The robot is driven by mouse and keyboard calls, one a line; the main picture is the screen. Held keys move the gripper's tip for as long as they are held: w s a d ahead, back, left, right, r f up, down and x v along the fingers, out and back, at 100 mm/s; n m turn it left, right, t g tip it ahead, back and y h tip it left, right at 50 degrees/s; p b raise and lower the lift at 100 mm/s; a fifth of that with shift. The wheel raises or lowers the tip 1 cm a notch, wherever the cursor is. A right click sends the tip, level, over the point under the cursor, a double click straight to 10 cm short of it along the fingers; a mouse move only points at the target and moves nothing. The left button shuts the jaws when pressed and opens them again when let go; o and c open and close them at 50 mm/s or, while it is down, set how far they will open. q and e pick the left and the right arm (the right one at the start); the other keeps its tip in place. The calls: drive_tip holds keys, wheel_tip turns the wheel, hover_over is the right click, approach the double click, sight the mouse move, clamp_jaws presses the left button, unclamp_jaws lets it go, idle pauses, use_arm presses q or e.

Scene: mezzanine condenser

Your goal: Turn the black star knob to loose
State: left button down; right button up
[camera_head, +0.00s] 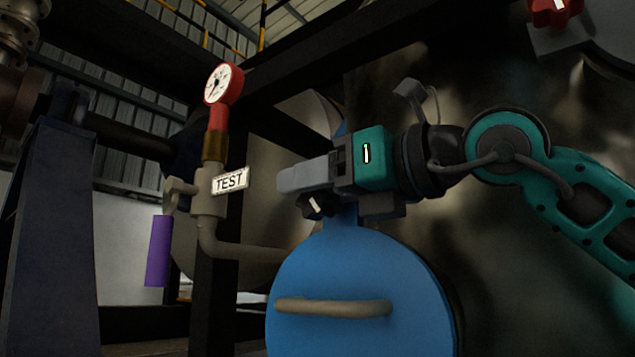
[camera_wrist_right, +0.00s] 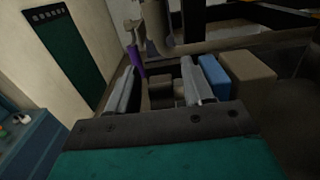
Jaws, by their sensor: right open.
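The black star knob (camera_head: 316,206) has a white pointer mark and sits just above the blue round cover in the head view. My right gripper (camera_head: 290,178) reaches in from the right, with its grey fingers just above the knob in the picture and partly covering it. I cannot tell whether they touch it. In the right wrist view the two fingers (camera_wrist_right: 158,72) stand apart with no knob clearly visible between them. My left gripper is not in view.
A blue round cover (camera_head: 350,265) with a beige bar handle (camera_head: 333,307) is below. At left are a red gauge (camera_head: 222,86), a TEST tag (camera_head: 230,181) and a purple lever (camera_head: 157,251). A red knob (camera_head: 553,10) is at top right. Dark beams frame the space.

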drive_tip(key=shift+c, duration=0.4)
clamp_jaws()
drive_tip(key=shift+r+g+h+p, duration=0.3)
drive_tip(key=shift+g+h+p, duration=0.15)
drive_tip(key=shift+p, duration=0.7)
drive_tip(key=h+p, duration=0.1)
drive_tip(key=g+h+p, duration=0.1)
drive_tip(key=p, duration=0.1)
drive_tip(key=shift+w+a, duration=0.15)
drive_tip(key=shift+a, duration=0.05)
drive_tip(key=shift+a+f+g+h+p, duration=0.1)
drive_tip(key=shift+g+h+p, duration=0.35)
drive_tip(key=shift+p, duration=0.25)
drive_tip(key=shift+w+f+g+h, duration=0.15)
drive_tip(key=shift+f+g+h, duration=0.1)
drive_tip(key=shift+g+h, duration=0.5)
drive_tip(key=shift+h, duration=0.25)
